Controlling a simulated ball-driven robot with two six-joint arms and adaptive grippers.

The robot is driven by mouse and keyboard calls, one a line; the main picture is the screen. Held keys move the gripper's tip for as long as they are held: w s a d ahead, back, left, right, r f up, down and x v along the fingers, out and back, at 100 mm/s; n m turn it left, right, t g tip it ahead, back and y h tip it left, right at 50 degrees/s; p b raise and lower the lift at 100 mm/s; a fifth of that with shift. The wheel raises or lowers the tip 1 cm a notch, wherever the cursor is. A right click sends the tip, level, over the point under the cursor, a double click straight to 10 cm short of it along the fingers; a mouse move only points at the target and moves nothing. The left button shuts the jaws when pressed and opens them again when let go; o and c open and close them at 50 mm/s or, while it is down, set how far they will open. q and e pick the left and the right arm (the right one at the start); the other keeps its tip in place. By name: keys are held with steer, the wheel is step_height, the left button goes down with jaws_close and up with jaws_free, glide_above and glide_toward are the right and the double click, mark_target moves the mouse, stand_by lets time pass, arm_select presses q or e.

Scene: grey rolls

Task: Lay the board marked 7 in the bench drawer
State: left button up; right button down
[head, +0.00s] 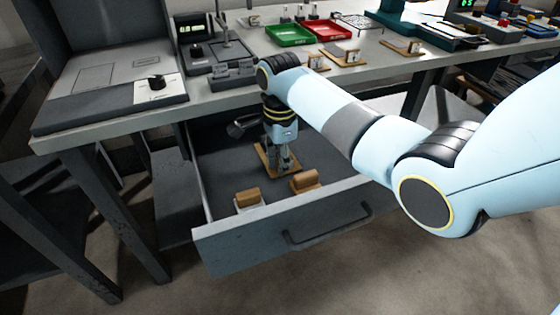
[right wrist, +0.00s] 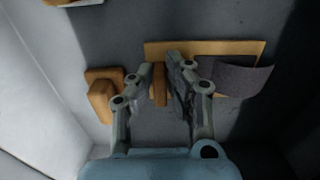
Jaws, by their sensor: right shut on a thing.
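The bench drawer (head: 330,226) is pulled open below the bench. My right gripper (head: 283,165) reaches down inside it. It is shut on the upright brown grip of a tan board (head: 262,160). In the right wrist view, the fingers (right wrist: 168,78) close around that grip, and the tan board (right wrist: 205,47) spreads behind them with a dark grey piece (right wrist: 235,77) on it. The board is at or just above the drawer floor; I cannot tell whether it touches. No number is readable on it. My left gripper is not in view.
Two other pieces with brown grips, a left one (head: 248,199) and a right one (head: 305,181), lie near the drawer's front wall. On the bench are a green tray (head: 289,35), a red tray (head: 327,30) and several small boards (head: 405,47). The bench edge overhangs the drawer's back.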

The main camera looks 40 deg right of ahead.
steer(key=c, duration=1.3)
jaws_free()
steer(key=shift+f, duration=0.15)
step_height(320, 180, up, 12)
steer(key=p, duration=0.3)
steer(key=shift+r, duration=0.2)
steer(key=shift+f, duration=0.1)
